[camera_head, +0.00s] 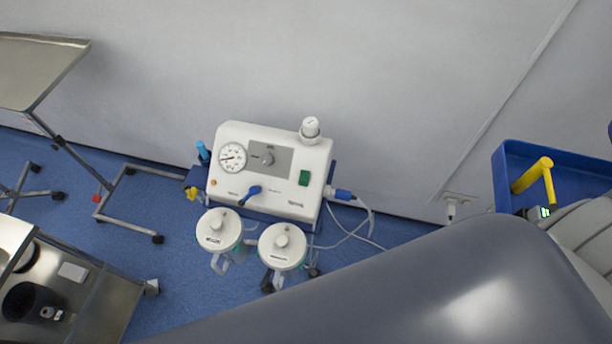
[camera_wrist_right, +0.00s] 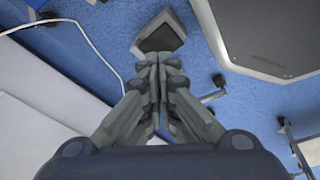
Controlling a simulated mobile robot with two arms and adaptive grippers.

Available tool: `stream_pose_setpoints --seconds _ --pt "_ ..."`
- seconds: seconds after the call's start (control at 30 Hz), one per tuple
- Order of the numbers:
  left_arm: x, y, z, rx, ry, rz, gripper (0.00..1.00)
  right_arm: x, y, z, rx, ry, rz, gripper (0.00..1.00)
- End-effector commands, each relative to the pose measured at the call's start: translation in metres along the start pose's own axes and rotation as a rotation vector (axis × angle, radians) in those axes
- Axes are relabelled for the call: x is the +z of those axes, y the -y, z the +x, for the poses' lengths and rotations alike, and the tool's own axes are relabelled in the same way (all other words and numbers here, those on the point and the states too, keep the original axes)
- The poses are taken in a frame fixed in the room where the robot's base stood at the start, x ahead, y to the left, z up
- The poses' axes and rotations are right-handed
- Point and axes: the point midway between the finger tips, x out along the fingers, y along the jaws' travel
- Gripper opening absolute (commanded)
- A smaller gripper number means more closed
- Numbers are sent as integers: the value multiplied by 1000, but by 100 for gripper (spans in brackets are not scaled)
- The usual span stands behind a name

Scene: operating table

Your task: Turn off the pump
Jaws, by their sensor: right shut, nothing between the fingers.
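The pump (camera_head: 240,190) is a white box standing near the wall in the middle of the head view. Whether the switch is on or off cannot be told. Two lidded jars (camera_head: 219,230) (camera_head: 282,246) hang in front of it. My right gripper (camera_wrist_right: 152,62) shows in the right wrist view, fingers together and empty, over the blue floor. The pump is not recognisable there. My left gripper is in neither view.
A large grey padded surface (camera_head: 430,290) fills the lower right of the head view. A blue bin (camera_head: 507,180) with a yellow handle (camera_head: 533,177) is at right. A wall socket (camera_head: 452,200), a metal stand (camera_head: 40,70) and a steel cart (camera_head: 100,305) are around the pump.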

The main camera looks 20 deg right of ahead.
Motion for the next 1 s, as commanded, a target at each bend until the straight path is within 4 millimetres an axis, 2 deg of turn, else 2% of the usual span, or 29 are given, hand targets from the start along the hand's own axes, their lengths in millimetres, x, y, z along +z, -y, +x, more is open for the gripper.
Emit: stream_pose_setpoints --seconds 0.03,0.2,0.3,0.43,0.6,0.7,1.0 --pt "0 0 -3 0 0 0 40 -21 -17 -9 21 -39 -35 0" --pt "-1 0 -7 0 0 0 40 -88 -59 -43 85 -160 -162 0" --pt "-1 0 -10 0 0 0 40 -127 -75 -69 119 -230 -237 0" --pt "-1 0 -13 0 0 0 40 -174 -88 -109 160 -320 -336 0" --pt "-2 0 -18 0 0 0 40 -229 -90 -168 205 -437 -460 0" --pt "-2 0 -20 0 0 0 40 -253 -86 -202 224 -495 -520 0" --pt "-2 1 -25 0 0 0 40 -305 -60 -301 264 -678 -713 0"
